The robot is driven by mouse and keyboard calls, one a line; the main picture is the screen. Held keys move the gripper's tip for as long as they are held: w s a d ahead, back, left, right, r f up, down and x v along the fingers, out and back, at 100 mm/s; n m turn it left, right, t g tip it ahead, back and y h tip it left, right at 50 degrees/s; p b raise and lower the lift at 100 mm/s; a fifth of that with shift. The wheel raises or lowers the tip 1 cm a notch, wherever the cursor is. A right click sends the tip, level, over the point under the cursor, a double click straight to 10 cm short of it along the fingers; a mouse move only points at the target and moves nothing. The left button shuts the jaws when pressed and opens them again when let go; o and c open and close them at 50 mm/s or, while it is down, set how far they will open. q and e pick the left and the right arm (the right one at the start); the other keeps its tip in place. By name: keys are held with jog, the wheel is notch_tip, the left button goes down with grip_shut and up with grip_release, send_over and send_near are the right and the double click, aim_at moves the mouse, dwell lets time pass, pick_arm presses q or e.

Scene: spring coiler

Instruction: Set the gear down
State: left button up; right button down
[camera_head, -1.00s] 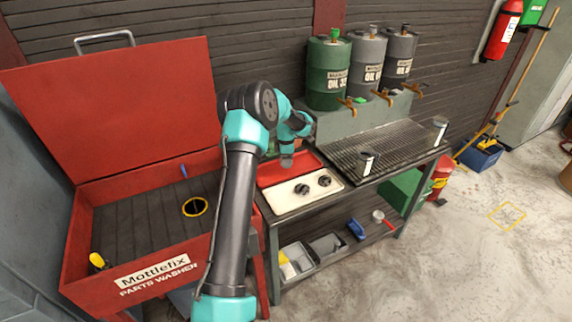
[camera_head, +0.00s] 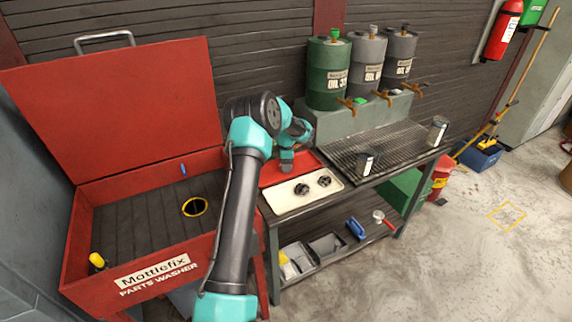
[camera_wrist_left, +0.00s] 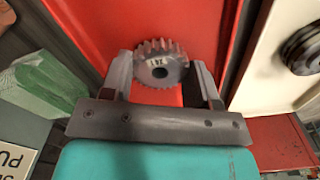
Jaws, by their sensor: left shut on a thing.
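A grey toothed gear (camera_wrist_left: 160,62) with a small pale label and a dark centre hole is between the fingers of my left gripper (camera_wrist_left: 163,75). The fingers are shut on it. In the left wrist view a red tray surface lies behind the gear; I cannot tell whether they touch. In the head view my left gripper (camera_head: 287,163) is over the red tray (camera_head: 307,161) on the bench, and the gear is too small or hidden to make out. My right gripper is not in view.
A white tray (camera_head: 328,197) with two dark round parts lies in front of the red tray. A metal grate (camera_head: 385,150) with two small jars is at right. Oil drums (camera_head: 328,75) stand behind. The open red parts washer (camera_head: 135,215) is at left.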

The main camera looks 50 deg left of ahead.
pick_arm(q)
jog(key=shift+f, duration=0.15)
jog(key=o, duration=1.1)
notch_tip(320, 180, up, 12)
jog(key=shift+r, duration=0.15)
dwell(0.3)
